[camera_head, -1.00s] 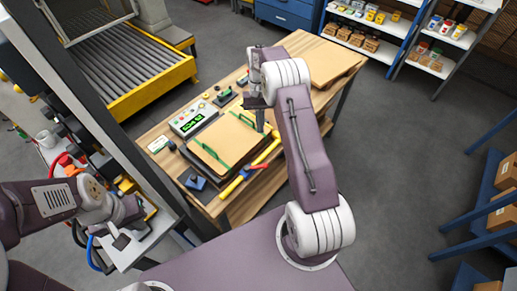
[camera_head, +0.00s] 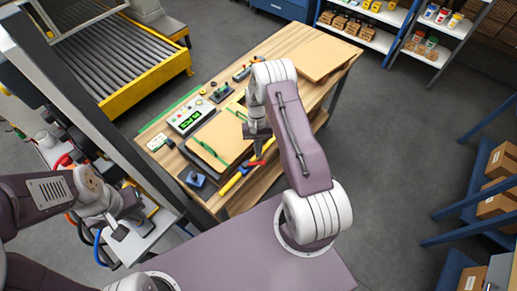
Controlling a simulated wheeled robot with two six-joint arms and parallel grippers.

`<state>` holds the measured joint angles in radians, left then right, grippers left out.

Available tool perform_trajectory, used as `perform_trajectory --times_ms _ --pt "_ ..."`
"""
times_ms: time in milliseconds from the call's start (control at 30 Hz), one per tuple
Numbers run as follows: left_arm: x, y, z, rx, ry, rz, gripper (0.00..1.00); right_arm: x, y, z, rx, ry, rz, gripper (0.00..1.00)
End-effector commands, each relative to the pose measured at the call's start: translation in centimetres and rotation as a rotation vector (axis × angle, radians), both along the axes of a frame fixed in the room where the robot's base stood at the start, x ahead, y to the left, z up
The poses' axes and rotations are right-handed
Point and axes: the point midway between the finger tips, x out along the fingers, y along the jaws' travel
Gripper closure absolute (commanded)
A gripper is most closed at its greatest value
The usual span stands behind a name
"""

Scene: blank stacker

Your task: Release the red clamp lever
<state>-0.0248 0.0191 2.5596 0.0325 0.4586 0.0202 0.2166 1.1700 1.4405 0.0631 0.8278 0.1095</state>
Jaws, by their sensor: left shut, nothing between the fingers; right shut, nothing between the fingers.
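The red clamp lever (camera_head: 256,163) shows at the end of a yellow bar (camera_head: 232,183) at the near side of the wooden workbench, beside the tan board stack. My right gripper (camera_head: 257,152) is shut and empty, pointing down right over the lever. Its fingers and wrist hide part of the lever, and I cannot tell whether they touch it. My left gripper (camera_head: 118,233) is shut and empty, low at the left, well away from the workbench top.
A dark post (camera_head: 120,125) rises between my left arm and the bench.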

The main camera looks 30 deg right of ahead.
Motion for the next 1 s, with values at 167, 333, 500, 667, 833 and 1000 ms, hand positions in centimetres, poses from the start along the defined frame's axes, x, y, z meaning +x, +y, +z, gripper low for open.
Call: perform_trajectory --times_ms 167,333,500,667,833,1000 --pt "-0.02 0.01 0.37 0.000 0.000 0.000 1.00 -0.60 0.25 -0.11 0.000 0.000 0.000 1.00" --pt "-0.02 0.01 0.31 0.000 0.000 0.000 1.00 -0.58 0.24 -0.17 0.000 0.000 0.000 1.00" --pt "-0.02 0.01 0.30 0.000 0.000 0.000 1.00 -0.61 0.23 -0.15 0.000 0.000 -0.006 1.00" --pt "-0.02 0.01 0.30 0.000 0.000 0.000 1.00 -0.84 0.21 -0.15 0.000 -0.001 -0.044 1.00" --pt "-0.02 0.01 0.30 0.000 0.000 0.000 1.00 -1.03 0.22 -0.15 0.001 0.000 -0.068 1.00" --pt "-0.02 0.00 0.29 0.000 0.000 0.000 1.00 -1.21 0.24 -0.14 0.000 0.000 -0.097 1.00"
